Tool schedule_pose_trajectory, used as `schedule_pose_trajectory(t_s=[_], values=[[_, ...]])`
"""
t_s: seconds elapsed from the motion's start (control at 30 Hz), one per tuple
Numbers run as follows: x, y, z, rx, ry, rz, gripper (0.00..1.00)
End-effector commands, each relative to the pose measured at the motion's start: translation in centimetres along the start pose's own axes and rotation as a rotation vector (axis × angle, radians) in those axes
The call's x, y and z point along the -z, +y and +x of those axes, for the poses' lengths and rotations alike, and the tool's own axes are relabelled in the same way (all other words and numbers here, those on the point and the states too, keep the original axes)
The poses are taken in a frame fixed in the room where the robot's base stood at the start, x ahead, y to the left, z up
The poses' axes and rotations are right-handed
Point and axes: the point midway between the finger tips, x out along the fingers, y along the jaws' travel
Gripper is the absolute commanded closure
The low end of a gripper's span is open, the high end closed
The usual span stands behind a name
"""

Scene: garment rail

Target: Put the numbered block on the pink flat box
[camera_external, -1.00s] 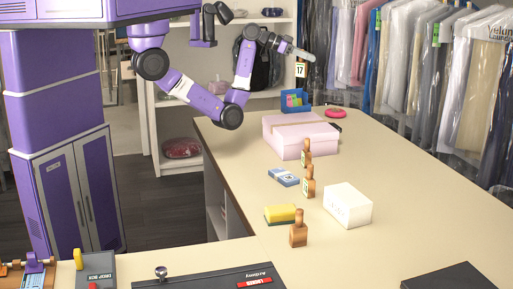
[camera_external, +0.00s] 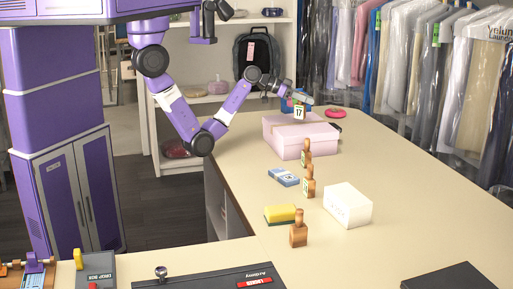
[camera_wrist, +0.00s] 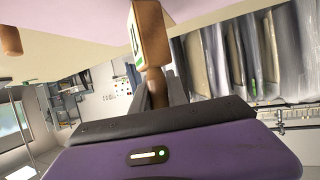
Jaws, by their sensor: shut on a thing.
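The numbered block (camera_external: 299,113), a wooden block with a white face reading 17 and a handle, hangs from my gripper (camera_external: 297,99). It shows in the wrist view (camera_wrist: 153,35) with its brown handle between the shut fingers (camera_wrist: 158,92). The pink flat box (camera_external: 290,143) lies on the far part of the counter. The block is over the box's top in the external view; I cannot tell whether it touches. A pink surface fills part of the wrist view's top edge.
Other handled wooden blocks (camera_external: 298,234), a sponge (camera_external: 280,214), a blue-white pack (camera_external: 284,177) and a white box (camera_external: 348,206) stand nearer on the counter (camera_external: 420,215). A blue container (camera_external: 286,105) is behind the pink box, partly hidden. A pink round item (camera_external: 335,113) lies behind right.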

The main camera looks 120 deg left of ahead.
Motion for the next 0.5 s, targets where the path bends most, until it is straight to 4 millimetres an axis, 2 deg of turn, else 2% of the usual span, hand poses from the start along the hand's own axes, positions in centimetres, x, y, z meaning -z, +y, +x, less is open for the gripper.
schedule_pose_trajectory(t_s=[0.03, 0.13, 0.5], values=[[-0.8, 0.0, 0.3, -0.001, -0.004, -0.003, 1.0], [-1.6, 0.0, 0.6, -0.001, -0.001, -0.001, 1.0], [-1.9, 0.0, 0.8, 0.0, 0.001, 0.0, 1.0]])
